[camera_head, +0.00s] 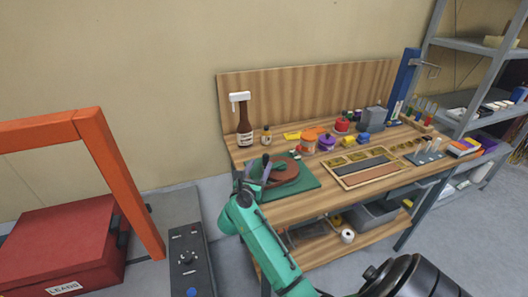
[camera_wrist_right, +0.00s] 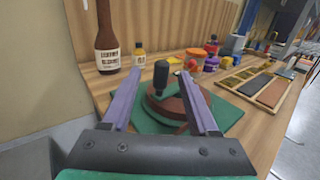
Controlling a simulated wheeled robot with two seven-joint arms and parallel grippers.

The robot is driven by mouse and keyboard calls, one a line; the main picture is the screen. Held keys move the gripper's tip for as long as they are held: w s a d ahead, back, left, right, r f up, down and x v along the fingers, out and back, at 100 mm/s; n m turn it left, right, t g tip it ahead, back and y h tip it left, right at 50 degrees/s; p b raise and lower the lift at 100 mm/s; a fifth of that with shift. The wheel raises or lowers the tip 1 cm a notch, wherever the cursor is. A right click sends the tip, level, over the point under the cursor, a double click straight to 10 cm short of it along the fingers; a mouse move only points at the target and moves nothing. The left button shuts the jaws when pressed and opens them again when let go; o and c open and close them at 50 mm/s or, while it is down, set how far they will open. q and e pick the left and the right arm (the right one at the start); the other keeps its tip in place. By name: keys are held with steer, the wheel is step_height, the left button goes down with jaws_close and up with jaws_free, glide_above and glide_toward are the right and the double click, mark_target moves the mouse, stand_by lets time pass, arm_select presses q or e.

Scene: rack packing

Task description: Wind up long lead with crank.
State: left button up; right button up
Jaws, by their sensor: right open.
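A red-brown winding drum (camera_head: 283,169) sits on a green mat (camera_head: 303,182) at the left end of the wooden bench. It also shows in the right wrist view (camera_wrist_right: 170,104). A crank with an upright black handle (camera_wrist_right: 161,73) stands on the drum. My right gripper (camera_head: 258,168) is at the drum's left side in the head view. In the right wrist view its two purple fingers (camera_wrist_right: 156,84) are spread apart, with the handle between them and a gap on both sides. The left gripper is not in view. I cannot make out the long lead.
A brown spray bottle (camera_head: 244,125) and a small bottle (camera_head: 267,137) stand behind the mat. A wooden tray (camera_head: 345,181), jars and tools fill the bench to the right. An orange frame (camera_head: 110,170) and red box (camera_head: 68,245) stand at left.

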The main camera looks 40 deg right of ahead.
mark_target(265, 158)
steer(key=x, duration=0.6)
steer(key=shift+s+d+p, duration=0.15)
steer(key=shift+s+p, duration=0.1)
steer(key=shift+p, duration=0.1)
steer(key=shift+w+d, duration=0.1)
steer(key=shift+w, duration=0.1)
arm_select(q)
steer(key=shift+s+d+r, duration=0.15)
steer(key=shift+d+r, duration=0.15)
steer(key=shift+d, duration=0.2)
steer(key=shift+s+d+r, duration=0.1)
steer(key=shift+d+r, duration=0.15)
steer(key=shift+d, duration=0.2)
arm_select(e)
steer(key=shift+c, duration=0.2)
jaws_close()
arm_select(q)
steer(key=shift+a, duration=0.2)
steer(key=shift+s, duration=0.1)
arm_select(e)
steer(key=shift+f, duration=0.1)
